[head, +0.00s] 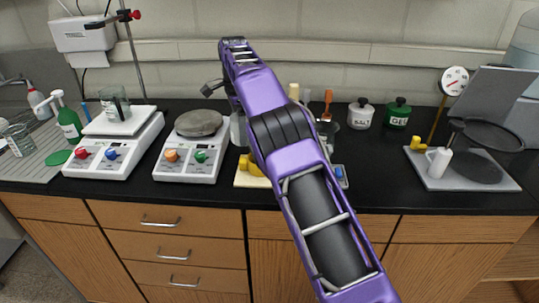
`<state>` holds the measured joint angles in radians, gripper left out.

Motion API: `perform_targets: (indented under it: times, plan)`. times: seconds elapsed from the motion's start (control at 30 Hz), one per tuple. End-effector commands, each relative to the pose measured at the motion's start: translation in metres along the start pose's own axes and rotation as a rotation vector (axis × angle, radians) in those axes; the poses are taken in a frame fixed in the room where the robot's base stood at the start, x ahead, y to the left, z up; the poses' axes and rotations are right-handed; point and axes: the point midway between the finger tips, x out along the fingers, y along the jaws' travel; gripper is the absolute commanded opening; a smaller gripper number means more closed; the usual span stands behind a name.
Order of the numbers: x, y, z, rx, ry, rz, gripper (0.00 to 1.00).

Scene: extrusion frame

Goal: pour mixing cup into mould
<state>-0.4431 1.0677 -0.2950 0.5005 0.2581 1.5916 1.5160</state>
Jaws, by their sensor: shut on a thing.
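My purple and black arm crosses the middle of the head view, from lower right to upper left. My gripper is not clearly visible; a small dark part (212,88) juts out left of the arm, and I cannot tell what it is. I cannot make out a mixing cup in my grip. A clear beaker (115,104) stands on the left scale, and a white jug (438,162) stands at the right; I cannot tell whether either is the mixing cup. Yellow pieces (253,167) lie on a pale board (245,181), partly behind my arm. I cannot identify the mould for certain.
A second scale (187,158) holds a grey round slab (198,123). A green bottle (69,124) stands far left. White (360,114) and green (397,113) lidded pots stand at the back. A grey board (470,180) lies right.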

Motion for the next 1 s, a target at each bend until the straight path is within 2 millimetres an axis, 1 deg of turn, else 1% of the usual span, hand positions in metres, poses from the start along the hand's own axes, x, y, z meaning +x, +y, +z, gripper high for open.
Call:
perform_targets:
  times: [0.5, 0.87, 1.0]
  plan:
    - [-0.003, 0.001, 0.000, -0.001, -0.010, -0.021, 0.32]
    - [-0.008, 0.012, -0.003, 0.000, -0.068, -0.162, 0.32]
    - [-0.030, 0.019, -0.007, 0.001, -0.105, -0.258, 0.32]
